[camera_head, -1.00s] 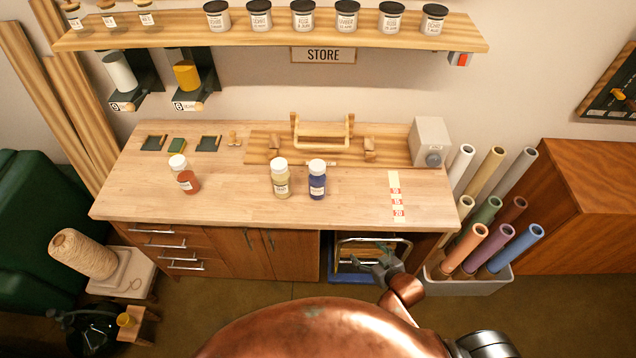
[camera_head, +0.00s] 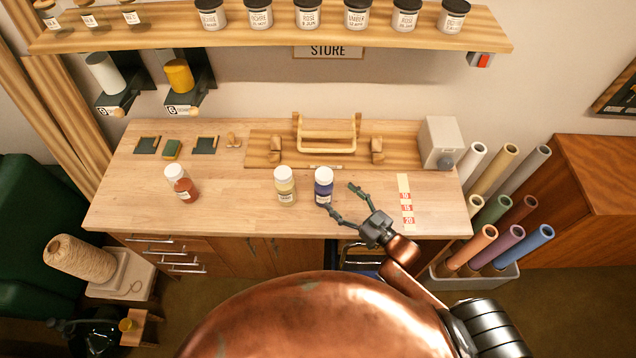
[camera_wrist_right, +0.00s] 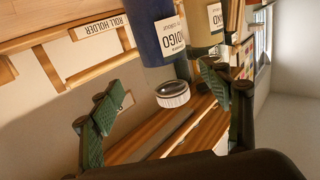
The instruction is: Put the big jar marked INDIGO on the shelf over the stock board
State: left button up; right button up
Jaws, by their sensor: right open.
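The INDIGO jar (camera_head: 323,187), blue with a white lid, stands upright on the worktop. In the right wrist view the jar (camera_wrist_right: 165,38) appears upside down, with its INDIGO label readable. My right gripper (camera_head: 340,197) is open, just right of the jar and in front of it. Its fingers are spread and hold nothing; they also show in the right wrist view (camera_wrist_right: 160,105). The jar does not appear to be between the fingertips. My left gripper is out of view.
A pale yellow jar (camera_head: 285,187) stands close left of the INDIGO jar, and a red-brown jar (camera_head: 183,188) farther left. Several dark-lidded jars (camera_head: 307,14) line the shelf's right part. A wooden roll holder (camera_head: 326,140) lies behind. Worktop right of the gripper is mostly clear.

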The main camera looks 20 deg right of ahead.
aim_at(331, 191)
jog(key=shift+w+a+r, duration=0.25)
jog(key=shift+w+a, duration=0.05)
jog(key=shift+w, duration=0.3)
jog(key=x, duration=0.3)
jog(key=p+x, duration=0.1)
jog(key=x, duration=0.1)
jog(key=shift+w+a+f+p, duration=0.15)
jog(key=shift+a+p, duration=0.15)
jog(key=shift+a, duration=0.2)
jog(key=shift+w+a+f, duration=0.1)
jog(key=shift+w+a, duration=0.15)
jog(key=shift+w, duration=0.15)
jog(key=shift+c, duration=1.4)
jog(key=c, duration=0.8)
grip_shut()
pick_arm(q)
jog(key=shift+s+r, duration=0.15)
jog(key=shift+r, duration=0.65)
